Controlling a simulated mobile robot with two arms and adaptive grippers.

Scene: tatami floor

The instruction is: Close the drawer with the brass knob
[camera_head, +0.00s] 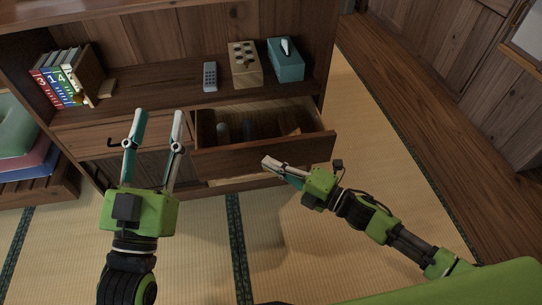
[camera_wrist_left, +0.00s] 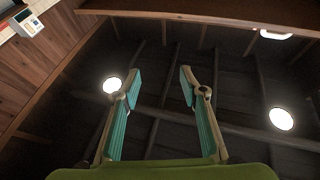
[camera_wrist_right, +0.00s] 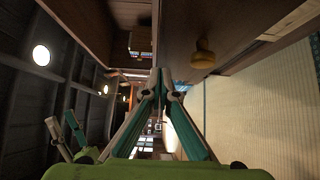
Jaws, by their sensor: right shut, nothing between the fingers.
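The open drawer (camera_head: 265,155) sticks out of the wooden cabinet's right half, with a few items inside that are hard to make out.
A closed left drawer (camera_head: 75,139) has a dark hook-like handle (camera_head: 116,142). On the shelf are books (camera_head: 60,82), a remote (camera_head: 209,76), a wooden box (camera_head: 243,66) and a teal tissue box (camera_head: 286,62). Cushions (camera_head: 20,140) lie at left. The tatami (camera_head: 265,240) in front is clear.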

